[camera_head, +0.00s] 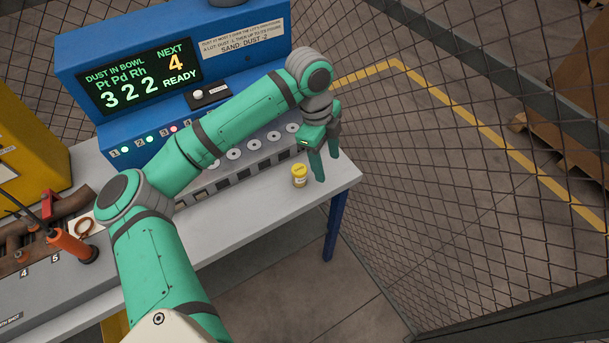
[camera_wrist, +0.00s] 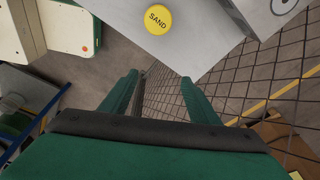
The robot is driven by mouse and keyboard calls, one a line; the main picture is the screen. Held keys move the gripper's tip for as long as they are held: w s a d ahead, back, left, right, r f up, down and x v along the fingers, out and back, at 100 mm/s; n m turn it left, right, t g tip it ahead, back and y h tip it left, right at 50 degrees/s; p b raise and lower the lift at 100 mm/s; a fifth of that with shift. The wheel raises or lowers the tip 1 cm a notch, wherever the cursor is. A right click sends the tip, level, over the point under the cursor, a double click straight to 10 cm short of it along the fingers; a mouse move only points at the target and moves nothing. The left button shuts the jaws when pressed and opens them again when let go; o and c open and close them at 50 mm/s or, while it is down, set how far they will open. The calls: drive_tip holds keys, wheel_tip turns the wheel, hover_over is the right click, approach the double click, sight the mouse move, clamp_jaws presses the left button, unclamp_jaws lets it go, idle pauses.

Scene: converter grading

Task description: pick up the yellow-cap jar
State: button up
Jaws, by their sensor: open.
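The yellow-cap jar (camera_head: 299,175) stands upright on the grey table near its right end, in front of the slotted rack. In the wrist view its round yellow cap (camera_wrist: 158,19), marked SAND, shows from above at the top, ahead of the fingertips. My gripper (camera_head: 324,163) is at the table's right end, just right of the jar, with its fingers pointing down. In the wrist view the two green fingers (camera_wrist: 160,84) are apart with nothing between them. The gripper is open and does not appear to touch the jar.
A blue machine (camera_head: 180,60) with a lit display stands at the back. A grey slotted rack (camera_head: 232,167) runs along its front. An orange-handled tool (camera_head: 72,246) is at the left. A wire mesh fence (camera_head: 430,150) stands right of the table. The grey tabletop (camera_head: 240,217) is bare in front of the jar.

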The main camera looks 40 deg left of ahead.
drive_tip(key=n+y, duration=0.2)
hover_over(298, 169)
drive_tip(key=shift+r+g, duration=0.4)
drive_tip(key=shift+s+a+f, duration=0.1)
drive_tip(key=shift+s+f, duration=0.05)
drive_tip(key=shift+f, duration=0.05)
drive_tip(key=f, duration=1)
drive_tip(key=shift+w+d+f, duration=0.15)
drive_tip(key=shift+w+d, duration=0.1)
drive_tip(key=shift+w, duration=0.1)
drive_tip(key=shift+s+a, duration=0.1)
drive_tip(key=shift+c, duration=1.1)
drive_tip(key=shift+s, duration=0.1)
drive_tip(key=c, duration=1)
